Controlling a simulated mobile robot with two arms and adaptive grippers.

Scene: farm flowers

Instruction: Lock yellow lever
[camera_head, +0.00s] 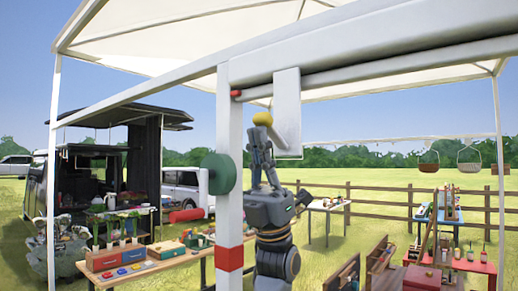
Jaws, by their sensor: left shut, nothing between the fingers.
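The yellow lever shows as a rounded yellow end (263,118) below the white beam, just left of a white hanging plate (288,112). My left gripper (262,136) points up from below, with its fingertips right under the yellow end. Its fingers are shut and hold nothing. I cannot tell whether the fingertips touch the yellow end. The rest of the lever is hidden or cannot be made out. My right gripper is not in view.
A white post (229,130) with a red band and a green disc (218,173) stands left of my gripper. The white beam (400,35) crosses above. A wooden table (140,273) with boxes is lower left. A red box (421,279) is lower right.

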